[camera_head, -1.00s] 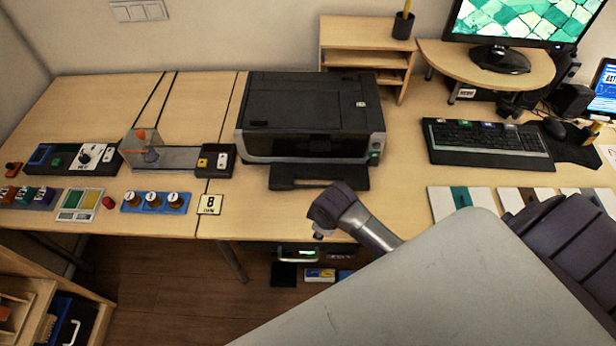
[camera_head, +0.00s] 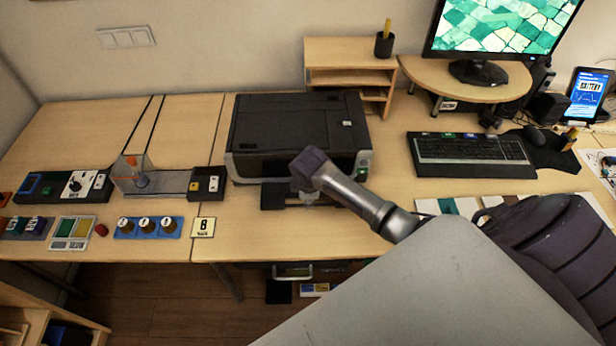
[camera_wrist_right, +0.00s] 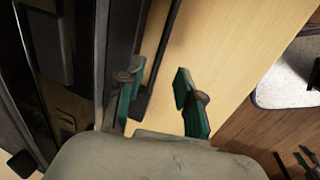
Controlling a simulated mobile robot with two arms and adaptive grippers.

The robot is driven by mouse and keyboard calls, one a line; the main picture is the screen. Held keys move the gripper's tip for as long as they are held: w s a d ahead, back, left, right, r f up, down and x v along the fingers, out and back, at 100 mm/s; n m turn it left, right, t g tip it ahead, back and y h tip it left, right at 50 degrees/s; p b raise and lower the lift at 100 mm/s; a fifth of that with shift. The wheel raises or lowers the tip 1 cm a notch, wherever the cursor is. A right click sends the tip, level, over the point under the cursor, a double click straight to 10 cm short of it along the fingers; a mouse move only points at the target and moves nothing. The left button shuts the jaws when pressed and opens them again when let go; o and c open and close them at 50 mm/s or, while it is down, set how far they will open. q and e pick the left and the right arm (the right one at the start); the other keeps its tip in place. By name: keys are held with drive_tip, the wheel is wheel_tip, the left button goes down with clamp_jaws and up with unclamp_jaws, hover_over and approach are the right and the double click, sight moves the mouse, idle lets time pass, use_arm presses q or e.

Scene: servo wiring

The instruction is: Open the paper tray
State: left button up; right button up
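The dark grey printer (camera_head: 290,125) stands on the desk. Its black paper tray (camera_head: 273,196) sticks out at the bottom of the front, partly hidden by my right wrist and gripper. My right gripper (camera_head: 306,197) is at the printer's front, over the tray area. In the right wrist view my right gripper (camera_wrist_right: 158,98) shows two green-padded fingers spread apart with nothing clearly held. The printer front (camera_wrist_right: 55,75) fills the left of that view, and a dark edge, probably the tray, runs beside the left finger. Contact cannot be told.
A keyboard (camera_head: 470,152) and monitor (camera_head: 505,28) are on the right. A wooden shelf (camera_head: 340,48) stands behind the printer. A switch panel (camera_head: 207,183), blue knob block (camera_head: 146,226) and number 8 card (camera_head: 203,227) lie left. Bare desk lies in front of the printer.

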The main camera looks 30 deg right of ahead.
drive_tip(key=x, duration=0.5)
drive_tip(key=shift+w+f, duration=0.1)
drive_tip(key=shift+f, duration=0.2)
drive_tip(key=shift+c, duration=0.3)
clamp_jaws()
